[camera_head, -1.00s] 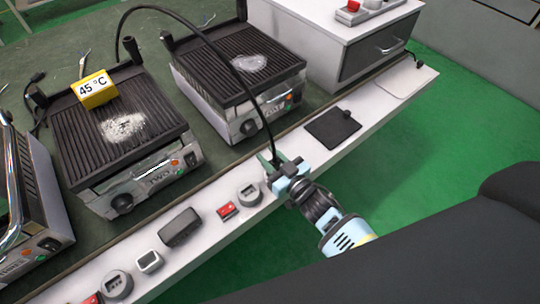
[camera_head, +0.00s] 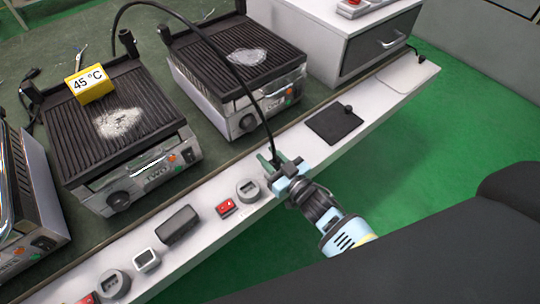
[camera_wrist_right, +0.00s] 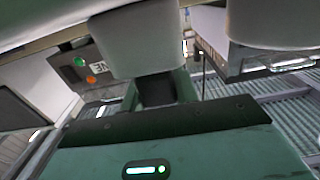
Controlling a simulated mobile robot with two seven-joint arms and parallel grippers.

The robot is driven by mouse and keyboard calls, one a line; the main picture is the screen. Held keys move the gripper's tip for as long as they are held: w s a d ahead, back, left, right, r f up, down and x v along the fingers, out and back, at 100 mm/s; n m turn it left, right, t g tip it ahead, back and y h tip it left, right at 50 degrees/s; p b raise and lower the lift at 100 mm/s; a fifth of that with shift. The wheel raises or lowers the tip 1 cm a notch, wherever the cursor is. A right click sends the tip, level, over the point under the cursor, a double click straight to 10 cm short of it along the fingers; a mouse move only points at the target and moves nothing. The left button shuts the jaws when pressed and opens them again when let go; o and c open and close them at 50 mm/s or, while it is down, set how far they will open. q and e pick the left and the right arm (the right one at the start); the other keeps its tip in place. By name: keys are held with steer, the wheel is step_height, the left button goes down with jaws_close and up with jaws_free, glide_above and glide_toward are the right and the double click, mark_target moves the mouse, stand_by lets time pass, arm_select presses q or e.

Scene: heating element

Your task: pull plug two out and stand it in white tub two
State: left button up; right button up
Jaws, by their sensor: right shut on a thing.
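My right gripper (camera_head: 280,166) is shut at the end of a black cable (camera_head: 221,53), over the white front strip. The plug there is mostly hidden by the fingers. The cable arches back to the rear of the middle grill (camera_head: 121,126), whose front label seems to read TWO. In the right wrist view the fingers hide most of what they hold. Small round grey-white holders stand on the strip, one (camera_head: 248,191) just left of my right gripper and another (camera_head: 114,284) at the lower left. I cannot tell which is white tub two. My left gripper is out of view.
A yellow 45 °C sign (camera_head: 89,84) stands on the middle grill. A second grill (camera_head: 240,75) stands to its right. A red switch (camera_head: 227,208), a black block (camera_head: 179,225) and a flat black plate (camera_head: 333,123) lie on the strip. Green floor lies beyond its edge.

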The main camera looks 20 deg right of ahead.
mark_target(277, 166)
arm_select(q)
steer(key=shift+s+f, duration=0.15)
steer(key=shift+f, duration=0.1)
arm_select(e)
steer(key=shift+f, duration=0.3)
steer(key=o, duration=1)
steer(key=shift+o, duration=0.2)
steer(key=v, duration=0.6)
steer(key=shift+s+d, duration=0.1)
steer(key=shift+s, duration=0.3)
steer(key=shift+s+d, duration=0.2)
steer(key=shift+s, duration=0.25)
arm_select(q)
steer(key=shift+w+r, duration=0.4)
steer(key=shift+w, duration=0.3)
